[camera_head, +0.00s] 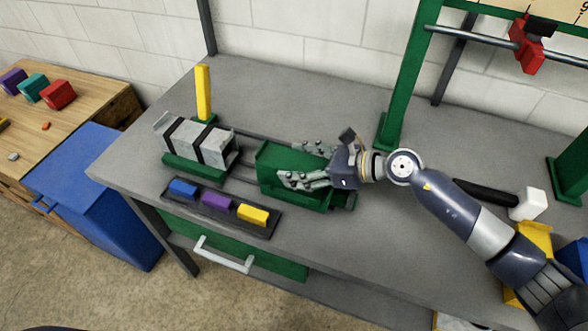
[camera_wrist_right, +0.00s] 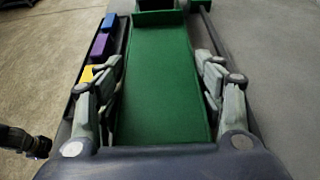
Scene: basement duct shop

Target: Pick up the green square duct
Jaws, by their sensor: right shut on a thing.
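The green square duct (camera_head: 276,165) lies lengthwise on the grey bench, right of the grey duct with black bands (camera_head: 188,143). My right gripper (camera_head: 292,163) reaches in from the right, with one finger along each long side of the green duct, and is shut on it. The right wrist view shows the green duct (camera_wrist_right: 160,85) running away between the two fingers of the gripper (camera_wrist_right: 159,68). I cannot tell whether the duct is clear of the bench.
A dark tray (camera_head: 266,232) with blue, purple and yellow blocks lies in front of the ducts. A yellow post (camera_head: 203,92) stands behind the grey duct. A green frame (camera_head: 405,75) rises behind my gripper. A black-handled mallet (camera_head: 527,205) lies right.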

